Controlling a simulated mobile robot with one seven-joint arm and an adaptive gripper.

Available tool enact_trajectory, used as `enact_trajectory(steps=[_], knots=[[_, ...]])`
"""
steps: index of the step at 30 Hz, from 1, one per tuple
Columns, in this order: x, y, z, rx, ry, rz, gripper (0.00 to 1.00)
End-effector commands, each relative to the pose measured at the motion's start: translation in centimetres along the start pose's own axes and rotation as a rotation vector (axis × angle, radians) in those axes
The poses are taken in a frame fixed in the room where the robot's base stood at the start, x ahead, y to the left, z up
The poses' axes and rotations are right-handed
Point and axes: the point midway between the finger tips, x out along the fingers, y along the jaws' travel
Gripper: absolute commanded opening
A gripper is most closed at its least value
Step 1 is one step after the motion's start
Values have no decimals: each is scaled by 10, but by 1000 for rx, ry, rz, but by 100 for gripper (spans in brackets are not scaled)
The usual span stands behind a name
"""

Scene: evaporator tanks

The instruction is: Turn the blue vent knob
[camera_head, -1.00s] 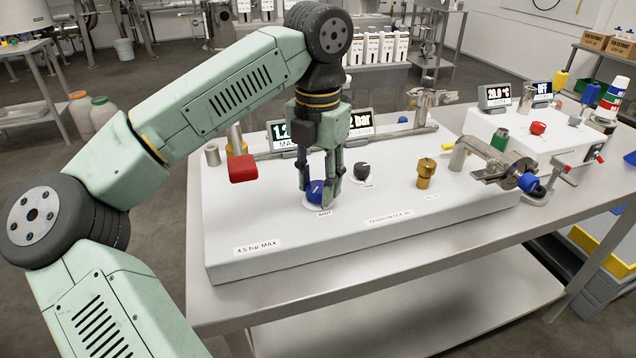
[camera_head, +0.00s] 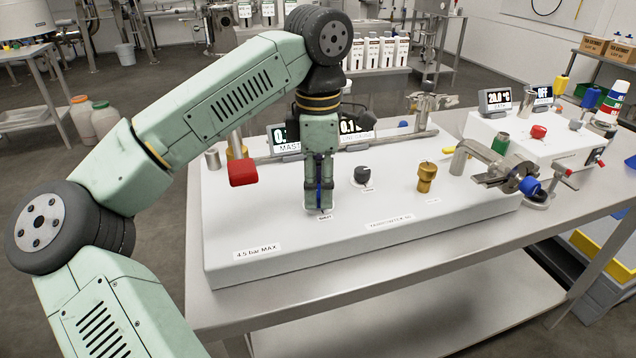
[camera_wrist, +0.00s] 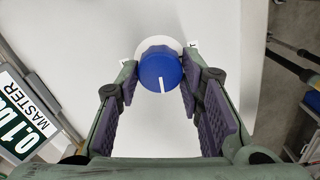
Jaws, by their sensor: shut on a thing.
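The blue vent knob (camera_wrist: 160,72) sits on the white panel, with a white pointer line facing the lower edge of the wrist view. My gripper (camera_wrist: 160,82) points down at it, one finger on each side, shut on the knob. In the head view my gripper (camera_head: 319,205) stands over the front of the white panel box (camera_head: 300,238), and its fingers hide nearly all of the knob. A small label lies just in front of the fingertips.
A red handle (camera_head: 242,171) is left of my gripper. A black knob (camera_head: 362,175) and a brass valve (camera_head: 426,177) stand to the right. Two displays (camera_head: 356,131) stand behind, partly hidden by my arm. The panel's front is clear.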

Motion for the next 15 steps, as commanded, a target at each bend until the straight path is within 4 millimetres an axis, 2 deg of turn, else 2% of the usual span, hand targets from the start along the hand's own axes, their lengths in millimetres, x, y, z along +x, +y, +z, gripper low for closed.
enact_trajectory(steps=[15], knots=[[-1, 1, 0, 489, -1, 2, 6]])
